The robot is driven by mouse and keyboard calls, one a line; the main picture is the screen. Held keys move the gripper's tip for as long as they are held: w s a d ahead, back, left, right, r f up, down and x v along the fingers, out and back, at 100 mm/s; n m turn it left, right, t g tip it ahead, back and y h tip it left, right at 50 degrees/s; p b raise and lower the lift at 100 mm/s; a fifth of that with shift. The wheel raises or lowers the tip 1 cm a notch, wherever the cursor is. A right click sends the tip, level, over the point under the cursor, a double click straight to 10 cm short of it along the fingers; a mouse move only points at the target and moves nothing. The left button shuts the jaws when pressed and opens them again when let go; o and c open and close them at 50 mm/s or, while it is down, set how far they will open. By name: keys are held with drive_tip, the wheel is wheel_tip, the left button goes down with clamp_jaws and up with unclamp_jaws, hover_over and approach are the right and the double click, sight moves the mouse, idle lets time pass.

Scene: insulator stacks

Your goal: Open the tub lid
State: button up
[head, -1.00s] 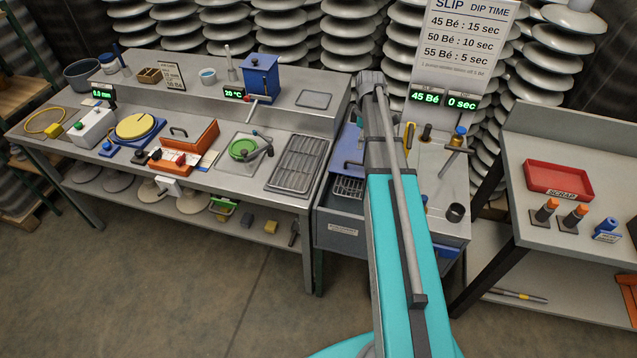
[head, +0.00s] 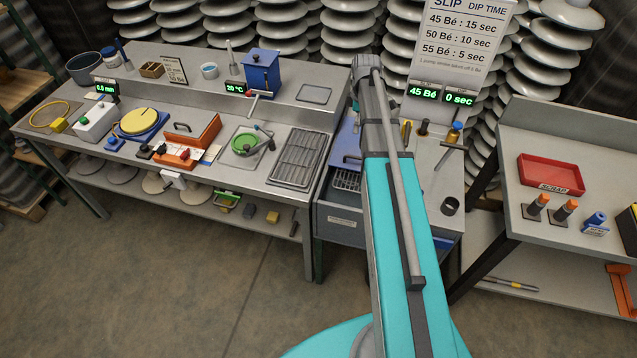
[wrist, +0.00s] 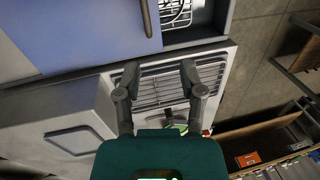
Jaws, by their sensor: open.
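The tub (head: 340,222) is a grey box with a white label on its front, left of my arm in the head view. Its blue lid (head: 346,148) covers the back part, and a wire rack shows in the uncovered front part. In the wrist view the lid (wrist: 75,30) fills the upper left, with a dark bar handle (wrist: 147,18) near its right end. The tub's rack (wrist: 176,12) shows beside it. My gripper (wrist: 160,72) is open and empty, below the handle in that picture and apart from it. In the head view my arm hides the gripper.
The bench on the left carries a drain rack (head: 297,158), a blue box (head: 262,70) and an orange tray (head: 195,133). A red scrap tray (head: 550,174) sits on the right bench. A dark cup (head: 449,205) stands right of my arm. The floor in front is clear.

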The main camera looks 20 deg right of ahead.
drive_tip(key=s+a+f+m+b, duration=0.2)
drive_tip(key=s+a+f+b, duration=0.1)
drive_tip(key=a, duration=0.2)
drive_tip(key=s+a+f+m+b, duration=0.3)
drive_tip(key=s+a, duration=0.1)
drive_tip(key=a, duration=0.2)
drive_tip(key=s+a+f+m+t+h+b, duration=0.1)
drive_tip(key=s+a+f+m+b, duration=0.2)
drive_tip(key=s+a, duration=0.1)
drive_tip(key=shift+a+f, duration=0.35)
drive_tip(key=shift+a, duration=0.35)
wheel_tip(320, 180, up, 11)
drive_tip(key=n+g+y+p, duration=0.1)
drive_tip(key=n+p, duration=0.8)
drive_tip(key=p, duration=0.1)
hover_over(354, 152)
drive_tip(key=s, duration=0.3)
drive_tip(key=shift+w+a+f, duration=0.15)
drive_tip(key=shift+w+a, duration=0.1)
drive_tip(key=shift+a, duration=0.2)
drive_tip(key=shift+f, duration=0.2)
